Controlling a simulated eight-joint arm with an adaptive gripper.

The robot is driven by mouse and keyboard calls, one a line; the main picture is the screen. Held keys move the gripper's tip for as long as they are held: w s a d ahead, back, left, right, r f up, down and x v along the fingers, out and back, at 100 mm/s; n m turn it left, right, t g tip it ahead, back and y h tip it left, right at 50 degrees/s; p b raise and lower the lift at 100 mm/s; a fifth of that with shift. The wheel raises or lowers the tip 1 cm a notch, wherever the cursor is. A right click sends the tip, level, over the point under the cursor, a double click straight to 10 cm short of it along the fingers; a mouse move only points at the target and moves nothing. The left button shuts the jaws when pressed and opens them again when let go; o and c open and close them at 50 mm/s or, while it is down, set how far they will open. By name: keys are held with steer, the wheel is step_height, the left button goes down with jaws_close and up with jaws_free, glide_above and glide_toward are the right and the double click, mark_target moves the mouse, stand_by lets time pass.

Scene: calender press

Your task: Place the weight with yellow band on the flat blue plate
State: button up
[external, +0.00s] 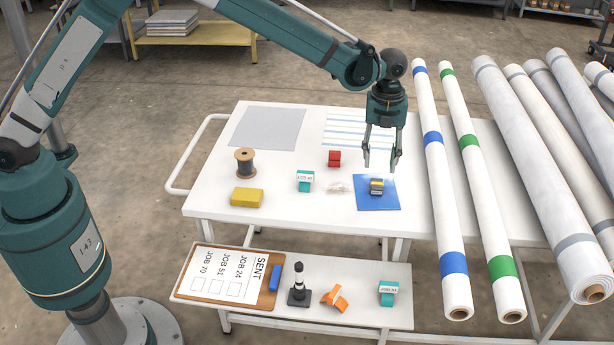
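A flat blue plate (366,202) lies on the right part of the white table. A small dark weight with a yellow band (376,187) stands on the blue plate, near its middle. My gripper (381,164) hangs above the back of the blue plate, pointing down. Its two fingers are spread apart with nothing between them. The weight shows just below the fingertips, and the gripper looks clear of it.
A clear small item (339,187), a teal labelled block (305,181), a red block (334,158), a yellow block (247,197) and a spool (245,162) stand left of the plate. Long rolls (441,180) lie close on the right. A lower shelf (345,275) holds more items.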

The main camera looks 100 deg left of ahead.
steer(key=shift+r, duration=1.65)
steer(key=s+d+r+n+t, duration=0.2)
steer(key=s+d+r+n, duration=0.2)
steer(key=s+d+r, duration=0.7)
steer(key=s+d+r+n+t, duration=0.1)
steer(key=s+d+r+n, duration=0.4)
steer(key=s+d+r, duration=0.7)
steer(key=s+d+r+n+t, duration=0.1)
steer(key=s+d+r+n, duration=0.1)
steer(key=s, duration=0.5)
steer(key=s+d+r+n+t, duration=0.1)
steer(key=s+d+r+n, duration=0.15)
steer(key=s, duration=0.45)
steer(key=s+d+f+n+t, duration=0.1)
steer(key=s+d+f+n, duration=0.1)
steer(key=s, duration=0.5)
steer(key=s+d+f+n+t, duration=0.1)
steer(key=s+d+f+n, duration=0.1)
steer(key=s, duration=0.5)
steer(key=shift+s+d+f, duration=0.35)
steer(key=shift+d+f, duration=0.35)
steer(key=shift+f, duration=0.2)
